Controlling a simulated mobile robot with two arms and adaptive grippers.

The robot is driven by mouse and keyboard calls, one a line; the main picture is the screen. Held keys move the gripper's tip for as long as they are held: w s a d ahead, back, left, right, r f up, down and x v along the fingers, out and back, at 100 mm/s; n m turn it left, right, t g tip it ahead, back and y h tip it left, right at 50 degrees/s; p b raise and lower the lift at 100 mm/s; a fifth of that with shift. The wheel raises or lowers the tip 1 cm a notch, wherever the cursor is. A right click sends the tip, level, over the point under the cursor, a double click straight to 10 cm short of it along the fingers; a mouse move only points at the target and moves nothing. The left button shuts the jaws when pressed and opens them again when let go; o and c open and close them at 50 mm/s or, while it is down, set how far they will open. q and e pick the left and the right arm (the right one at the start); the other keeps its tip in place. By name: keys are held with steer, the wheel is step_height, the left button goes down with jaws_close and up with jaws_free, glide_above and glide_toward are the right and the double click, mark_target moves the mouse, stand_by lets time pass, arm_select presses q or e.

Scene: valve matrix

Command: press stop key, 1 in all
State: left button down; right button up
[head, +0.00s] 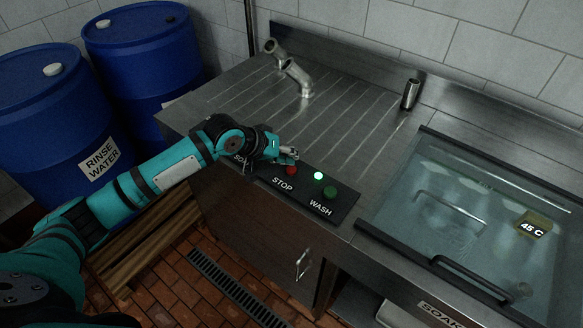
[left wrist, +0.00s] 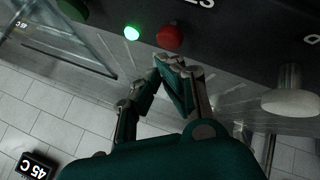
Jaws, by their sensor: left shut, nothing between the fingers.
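The red stop key (head: 291,170) sits on the black control panel (head: 309,193), above the word STOP. It also shows in the left wrist view (left wrist: 169,37), just beyond the fingertips. My left gripper (head: 289,155) is shut and empty, with its tips right beside the red key. In the left wrist view the closed fingertips (left wrist: 171,62) are close to the key's edge; I cannot tell whether they touch it. My left gripper covers part of the panel's left end. My right gripper is not in view.
A lit green lamp (head: 318,176) and a dark green key (head: 330,191) are right of the red key. A glass-lidded soak tank (head: 386,239) is at right, metal pipes (head: 298,77) behind. Blue drums (head: 143,55) stand at left.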

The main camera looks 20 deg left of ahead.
arm_select(q)
steer(key=shift+f, duration=0.15)
steer(key=shift+f, duration=0.25)
steer(key=shift+f, duration=0.65)
stand_by(0.9)
steer(key=shift+r+p, duration=1)
steer(key=shift+p, duration=0.3)
